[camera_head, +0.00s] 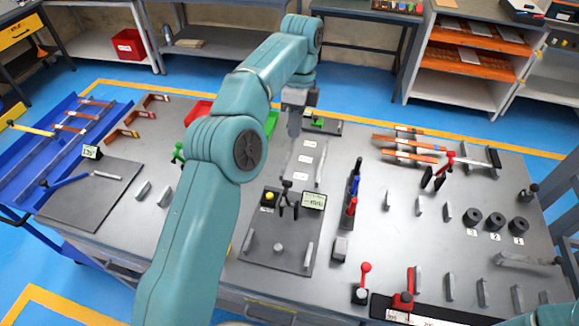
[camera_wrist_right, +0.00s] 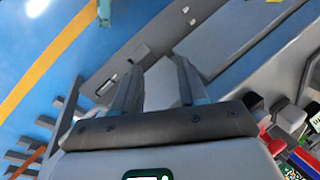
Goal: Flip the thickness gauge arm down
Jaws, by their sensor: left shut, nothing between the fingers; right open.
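A dark plate (camera_head: 262,252) in the middle of the bench carries a gauge with a lit display (camera_head: 313,200), a yellow button (camera_head: 269,196) and a small black upright arm (camera_head: 288,197). I take this to be the thickness gauge; the arm looks raised, though it is small in view. My left gripper (camera_head: 294,128) is shut and empty, pointing down beyond the gauge, above the back of the bench and apart from the gauge arm. My right gripper (camera_wrist_right: 158,75) is open and empty in the right wrist view.
A second plate with a display (camera_head: 92,152) and blue handle (camera_head: 68,181) lies at left. Red and blue-handled tools (camera_head: 352,190) stand right of the gauge. Black cylinders (camera_head: 495,222), copper bars (camera_head: 408,148) and a red-knobbed lever (camera_head: 365,270) occupy the right side.

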